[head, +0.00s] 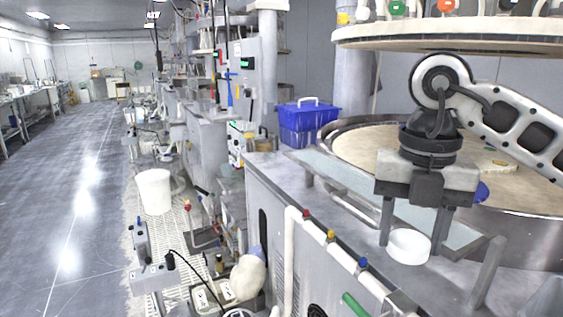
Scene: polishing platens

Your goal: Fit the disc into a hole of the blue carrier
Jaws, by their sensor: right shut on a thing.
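My right gripper (409,236) hangs at the right, pointing down, its fingers at either side of a white round disc (408,250). It is shut on the disc, which sits at the fingertips, in front of the big round platen's near rim. A small part of the blue carrier (482,192) shows on the platen (375,150), just right of the gripper. The gripper and wrist hide the rest of the carrier, and its holes cannot be made out. My left gripper is not in view.
A raised upper plate (450,36) overhangs the platen. A small pale piece (496,167) lies on the platen. A blue bin (304,125) stands at the machine's back left. Rails and coloured buttons (331,236) line the machine's front. Open floor lies at far left.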

